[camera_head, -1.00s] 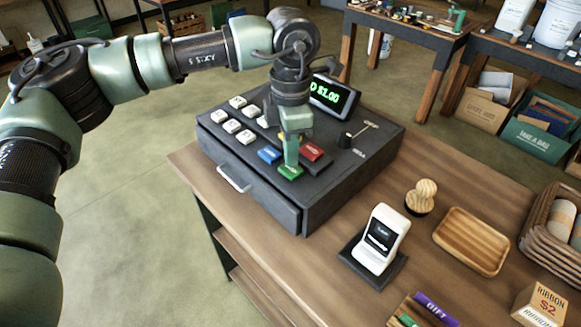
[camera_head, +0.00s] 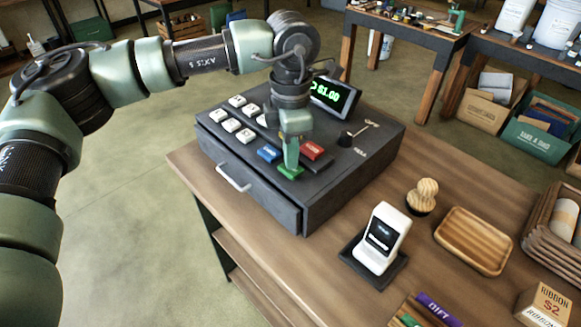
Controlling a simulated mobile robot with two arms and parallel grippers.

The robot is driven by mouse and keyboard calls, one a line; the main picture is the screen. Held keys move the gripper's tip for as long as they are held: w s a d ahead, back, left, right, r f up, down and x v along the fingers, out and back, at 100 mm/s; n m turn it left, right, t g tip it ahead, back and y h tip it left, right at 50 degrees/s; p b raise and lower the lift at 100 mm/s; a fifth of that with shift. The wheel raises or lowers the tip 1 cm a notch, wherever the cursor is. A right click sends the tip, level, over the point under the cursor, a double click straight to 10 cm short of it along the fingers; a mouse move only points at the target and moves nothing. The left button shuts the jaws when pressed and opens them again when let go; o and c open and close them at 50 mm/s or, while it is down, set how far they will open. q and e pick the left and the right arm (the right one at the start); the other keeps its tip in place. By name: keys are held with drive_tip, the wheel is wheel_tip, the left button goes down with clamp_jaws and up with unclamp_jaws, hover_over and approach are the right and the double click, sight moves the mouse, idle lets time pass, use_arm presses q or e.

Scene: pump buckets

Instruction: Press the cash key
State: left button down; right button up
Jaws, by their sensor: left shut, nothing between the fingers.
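The dark cash register (camera_head: 340,185) sits on the wooden counter. It has several white keys (camera_head: 231,125), a blue key (camera_head: 269,153), a red key (camera_head: 312,150) and a green key (camera_head: 291,173). The key labels are too small to read, so I cannot tell by label which is the cash key. My left gripper (camera_head: 291,166) is shut, points down and has its tips at the green key, hiding part of it. They look to be touching it. My right gripper is not in view.
A white card terminal (camera_head: 382,238) stands on a dark base right of the register. A wooden stamp (camera_head: 422,196), a wooden tray (camera_head: 473,240), a basket (camera_head: 550,230) and a ribbon box (camera_head: 543,303) are further right. The drawer handle (camera_head: 233,178) faces front.

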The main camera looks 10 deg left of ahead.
use_arm(q)
drive_tip(key=shift+f+b, duration=0.35)
drive_tip(key=shift+f, duration=0.1)
drive_tip(key=shift+r, duration=0.15)
drive_tip(key=shift+r+p, duration=1.8)
drive_tip(key=shift+r, duration=1.6)
